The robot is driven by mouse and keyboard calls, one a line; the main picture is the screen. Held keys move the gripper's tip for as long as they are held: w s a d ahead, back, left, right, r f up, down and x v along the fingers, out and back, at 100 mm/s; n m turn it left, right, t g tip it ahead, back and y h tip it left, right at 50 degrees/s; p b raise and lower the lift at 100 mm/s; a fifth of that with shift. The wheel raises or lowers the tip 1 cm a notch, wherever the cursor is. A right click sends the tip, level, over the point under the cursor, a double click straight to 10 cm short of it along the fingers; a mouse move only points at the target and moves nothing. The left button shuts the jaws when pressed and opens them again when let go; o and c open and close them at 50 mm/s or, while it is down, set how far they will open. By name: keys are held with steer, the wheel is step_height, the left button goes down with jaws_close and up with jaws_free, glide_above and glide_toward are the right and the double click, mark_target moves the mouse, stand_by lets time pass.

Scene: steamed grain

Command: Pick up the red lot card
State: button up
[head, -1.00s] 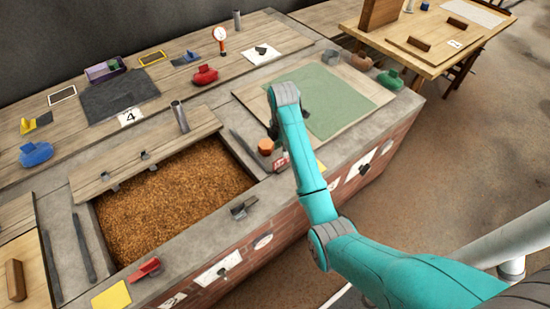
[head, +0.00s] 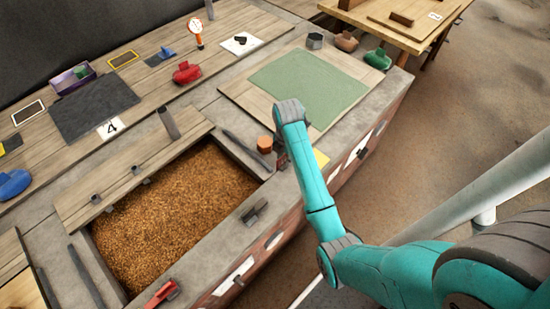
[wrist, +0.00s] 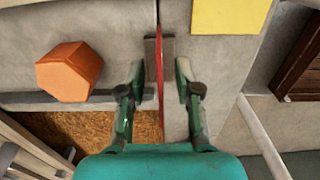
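The red lot card (wrist: 160,62) shows edge-on as a thin upright red strip in the wrist view. A small grey block, perhaps its holder, is beside it on the stone ledge. My gripper (wrist: 159,76) is open, with one finger on each side of the card and a visible gap on both sides. In the head view my arm hides the card and most of the gripper.
An orange hexagonal block (wrist: 69,71) stands left of the gripper; it also shows in the head view (head: 264,144). A yellow card (wrist: 228,14) lies to the right. The grain-filled bin (head: 175,215) is close by. A green mat (head: 309,86) lies beyond.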

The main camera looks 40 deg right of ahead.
steer(key=shift+f, duration=0.3)
steer(key=shift+f, duration=0.2)
stand_by(0.3)
jaws_close()
